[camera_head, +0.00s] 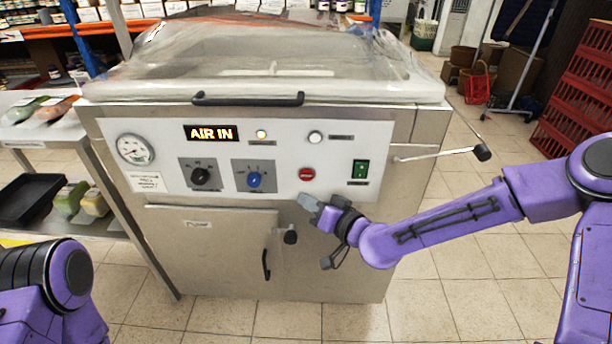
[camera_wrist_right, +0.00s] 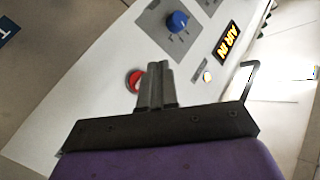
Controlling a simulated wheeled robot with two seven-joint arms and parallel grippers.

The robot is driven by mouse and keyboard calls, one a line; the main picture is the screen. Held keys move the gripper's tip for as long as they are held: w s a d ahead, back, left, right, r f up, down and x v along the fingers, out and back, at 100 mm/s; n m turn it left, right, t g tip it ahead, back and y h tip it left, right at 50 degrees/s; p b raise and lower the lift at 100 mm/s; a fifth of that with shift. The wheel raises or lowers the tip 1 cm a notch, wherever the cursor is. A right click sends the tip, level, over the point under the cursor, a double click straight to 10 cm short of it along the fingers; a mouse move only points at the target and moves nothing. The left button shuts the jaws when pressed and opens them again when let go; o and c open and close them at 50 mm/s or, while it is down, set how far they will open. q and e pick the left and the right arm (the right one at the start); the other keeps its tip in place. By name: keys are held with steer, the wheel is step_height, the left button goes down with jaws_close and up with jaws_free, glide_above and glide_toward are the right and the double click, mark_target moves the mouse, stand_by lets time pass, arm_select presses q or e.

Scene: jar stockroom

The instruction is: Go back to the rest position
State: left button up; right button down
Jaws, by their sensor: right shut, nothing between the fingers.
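My right gripper (camera_head: 306,200) is shut and empty in the head view, close to the front panel of a steel vacuum machine (camera_head: 210,240). Its closed fingers (camera_wrist_right: 155,85) also show in the right wrist view, beside the red button (camera_wrist_right: 134,78). In the head view the red button (camera_head: 307,174) is just above the fingertips; I cannot tell if they touch. The display (camera_head: 211,133) reads AIR IN and a lamp beside it (camera_head: 261,134) glows yellowish. The clear lid (camera_head: 280,75) is down. My left arm shows at the lower left, but its gripper is out of view.
A lever (camera_head: 440,155) sticks out at the machine's right side. A steel table (camera_head: 40,135) with packed food and a black tray (camera_head: 30,200) stands at left. Red crates (camera_head: 580,100) are at the right. The tiled floor (camera_head: 440,300) in front is clear.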

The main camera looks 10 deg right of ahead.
steer(key=s+d+f+m+g+h+p, duration=0.1)
steer(key=s+d+f+m+g+h, duration=0.15)
steer(key=s+f, duration=0.45)
steer(key=s+d+f+m+g+h+p, duration=0.2)
steer(key=s+d+f+m+h, duration=0.2)
steer(key=f, duration=0.5)
steer(key=s+d+f+g+h+p, duration=0.1)
steer(key=s+d+f+g+h, duration=0.1)
steer(key=s, duration=0.9)
steer(key=s+d+f+n+g+h+p, duration=0.1)
steer(key=s+d+f+g+h+p, duration=0.1)
steer(key=s+d+f, duration=0.4)
steer(key=s+d+g+h, duration=0.1)
steer(key=s+d+g, duration=0.1)
steer(key=s, duration=0.3)
steer(key=shift+s+d+g, duration=0.15)
steer(key=shift+s+g, duration=0.2)
steer(key=shift+s, duration=0.05)
steer(key=shift+f, duration=0.1)
